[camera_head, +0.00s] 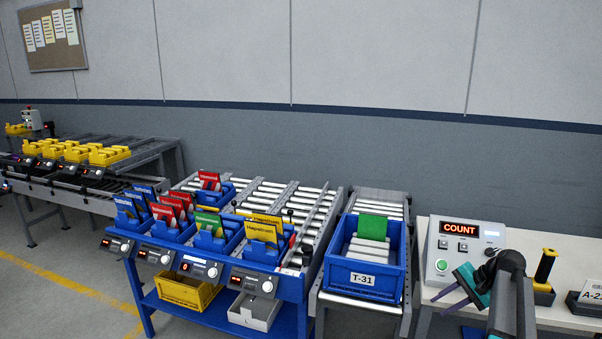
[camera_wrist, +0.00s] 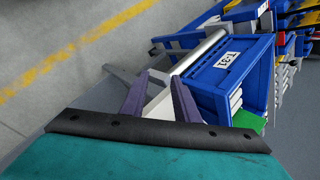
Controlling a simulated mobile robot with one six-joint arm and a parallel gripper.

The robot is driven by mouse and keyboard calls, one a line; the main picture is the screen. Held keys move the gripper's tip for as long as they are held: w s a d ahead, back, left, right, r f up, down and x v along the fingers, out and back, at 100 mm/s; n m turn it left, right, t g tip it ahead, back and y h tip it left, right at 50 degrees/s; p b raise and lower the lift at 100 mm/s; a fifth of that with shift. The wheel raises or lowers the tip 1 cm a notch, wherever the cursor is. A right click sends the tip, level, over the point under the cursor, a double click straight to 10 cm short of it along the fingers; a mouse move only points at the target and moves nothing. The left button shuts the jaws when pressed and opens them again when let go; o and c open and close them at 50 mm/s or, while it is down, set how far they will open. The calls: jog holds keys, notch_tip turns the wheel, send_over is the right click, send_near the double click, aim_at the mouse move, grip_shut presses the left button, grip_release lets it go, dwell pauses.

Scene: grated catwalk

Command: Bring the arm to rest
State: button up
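My gripper (camera_head: 446,300) is at the lower right of the head view, in front of the control box on the white table. It points left and downward, toward the side of the blue T-31 tote (camera_head: 398,268). In the wrist view its two purple fingers (camera_wrist: 158,88) stand apart with a gap between them, and nothing is held. The tote also shows in the wrist view (camera_wrist: 212,82), beyond the fingers and apart from them. It holds white items and a green card (camera_head: 373,227). The teal gripper body fills the bottom of the wrist view.
The control box (camera_head: 437,255) reads COUNT and stands close behind my gripper. A yellow-handled tool (camera_head: 545,266) and an A-2 sign (camera_head: 590,292) are to the right. Blue bins with cards (camera_head: 207,240) sit on a roller rack at left. Floor at far left is clear.

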jog(key=s+a+f+n+g, duration=0.15)
jog(key=s+a+f, duration=0.25)
jog(key=a+f, duration=0.5)
jog(key=s+a+f+n+g, duration=0.1)
jog(key=s+a+f+g, duration=0.25)
jog(key=a+f, duration=0.55)
jog(key=s+a+f+n+g, duration=0.1)
jog(key=s+a+f, duration=0.3)
jog(key=a+f, duration=0.5)
jog(key=s+a+f+n+g+h, duration=0.1)
jog(key=s+a+f+n+g, duration=0.1)
jog(key=s+a+f, duration=0.5)
jog(key=s+a+f+n+g+h, duration=0.1)
jog(key=s+a+f+n, duration=0.15)
jog(key=s, duration=0.75)
jog(key=s+d+f+n+h, duration=0.1)
jog(key=s+d+n, duration=0.1)
jog(key=s, duration=0.3)
jog(key=s+d+f+n+h, duration=0.1)
jog(key=s+f+n+h, duration=0.1)
jog(key=s, duration=0.4)
jog(key=shift+d+g, duration=0.4)
